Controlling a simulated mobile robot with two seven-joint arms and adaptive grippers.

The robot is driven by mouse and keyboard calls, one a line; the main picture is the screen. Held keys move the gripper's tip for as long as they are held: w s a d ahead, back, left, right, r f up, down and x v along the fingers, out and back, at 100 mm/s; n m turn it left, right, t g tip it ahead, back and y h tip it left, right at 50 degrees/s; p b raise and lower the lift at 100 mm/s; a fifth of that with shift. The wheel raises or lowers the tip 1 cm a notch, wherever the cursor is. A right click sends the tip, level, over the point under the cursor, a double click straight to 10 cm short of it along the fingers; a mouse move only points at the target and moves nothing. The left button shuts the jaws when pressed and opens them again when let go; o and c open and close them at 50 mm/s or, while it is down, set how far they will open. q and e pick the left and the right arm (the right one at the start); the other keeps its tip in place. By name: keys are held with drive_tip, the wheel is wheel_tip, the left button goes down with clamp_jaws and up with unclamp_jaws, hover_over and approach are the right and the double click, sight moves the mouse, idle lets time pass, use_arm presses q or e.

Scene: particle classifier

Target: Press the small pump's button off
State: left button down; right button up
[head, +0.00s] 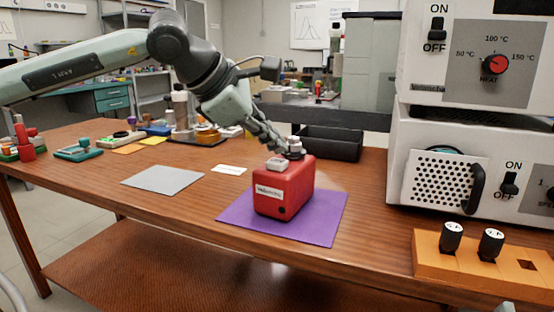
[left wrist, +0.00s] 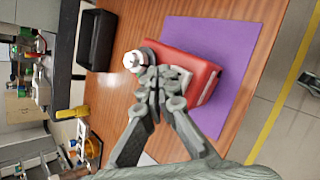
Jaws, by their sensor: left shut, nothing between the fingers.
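The small pump (head: 297,193) is a red box with a white label on its front, standing on a purple mat (head: 325,221). On its top are a pale grey button piece (head: 277,164) and a round metal fitting (head: 295,146). In the left wrist view the pump (left wrist: 198,62) lies just beyond my fingers, with the metal fitting (left wrist: 134,61) at its left end. My left gripper (head: 279,145) is shut and empty, its tips close over the pump's top. The fingers (left wrist: 160,78) partly hide the button piece; I cannot tell whether they touch it. My right gripper is not in view.
A black bin (head: 330,143) stands behind the pump. A grey sheet (head: 163,180) lies to the left. White machines with switches (head: 490,165) and an orange block with two black-and-white vials (head: 480,264) stand at the right. The wooden table is clear in front of the mat.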

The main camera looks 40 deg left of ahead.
sight(274, 162)
use_arm(q)
drive_tip(key=shift+r+p, duration=1.85)
drive_tip(key=shift+r, duration=0.7)
drive_tip(key=shift+f, duration=0.1)
